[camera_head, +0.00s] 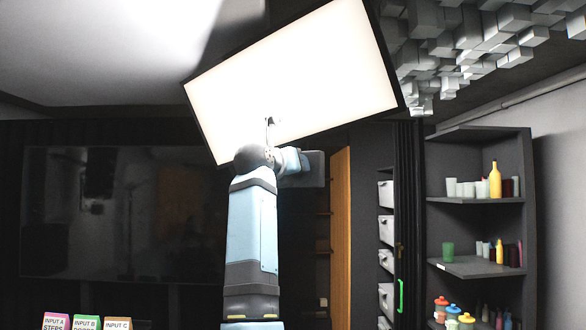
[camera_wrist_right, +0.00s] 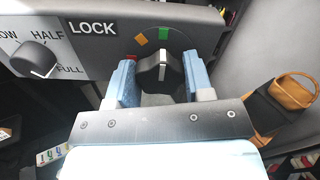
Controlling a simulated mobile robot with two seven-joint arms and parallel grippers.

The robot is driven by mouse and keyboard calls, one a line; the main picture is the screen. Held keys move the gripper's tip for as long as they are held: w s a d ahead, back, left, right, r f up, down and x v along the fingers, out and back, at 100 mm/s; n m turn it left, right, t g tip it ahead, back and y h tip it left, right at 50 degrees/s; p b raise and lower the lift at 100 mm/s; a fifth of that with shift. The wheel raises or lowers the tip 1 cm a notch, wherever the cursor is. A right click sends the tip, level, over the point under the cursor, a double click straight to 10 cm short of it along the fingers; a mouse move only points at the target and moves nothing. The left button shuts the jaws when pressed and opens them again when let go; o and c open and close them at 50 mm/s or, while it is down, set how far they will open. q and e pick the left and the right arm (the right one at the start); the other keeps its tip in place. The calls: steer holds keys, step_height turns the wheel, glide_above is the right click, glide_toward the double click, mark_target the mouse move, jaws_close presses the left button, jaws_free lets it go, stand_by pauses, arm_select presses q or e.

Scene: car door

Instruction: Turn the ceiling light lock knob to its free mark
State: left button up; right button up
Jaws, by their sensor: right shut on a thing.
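The lock knob (camera_wrist_right: 153,70), black with a pale line along its ridge, sits on a grey panel to the right of a LOCK label (camera_wrist_right: 93,28) in the right wrist view. A red mark (camera_wrist_right: 131,57), an orange mark (camera_wrist_right: 139,39) and a green mark (camera_wrist_right: 164,33) lie around its top left. The ridge stands roughly upright, its upper end below the green mark; I cannot tell which mark it is set to. My right gripper (camera_wrist_right: 160,78) is shut on the knob, blue fingers on both sides. The ceiling light (camera_head: 300,75) glows, tilted, above my raised right arm.
A second knob (camera_wrist_right: 35,59) with HALF and FULL labels sits left of the LOCK label. A brown and black object (camera_wrist_right: 282,100) is at the right of the wrist view. Shelves (camera_head: 475,200) with bottles and cups stand at the right; a dark screen (camera_head: 110,215) is at the left.

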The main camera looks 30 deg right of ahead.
steer(key=shift+n, duration=0.3)
arm_select(q)
steer(key=shift+s+d+f+b, duration=0.1)
steer(key=shift+s+f+b, duration=0.3)
steer(key=shift+f+b, duration=0.3)
arm_select(e)
steer(key=shift+w+f+n, duration=0.1)
steer(key=shift+n, duration=4.2)
steer(key=shift+f+n, duration=0.1)
steer(key=shift+n, duration=4.2)
arm_select(q)
steer(key=shift+w, duration=0.15)
steer(key=shift+w+r, duration=0.15)
steer(key=shift+w, duration=0.1)
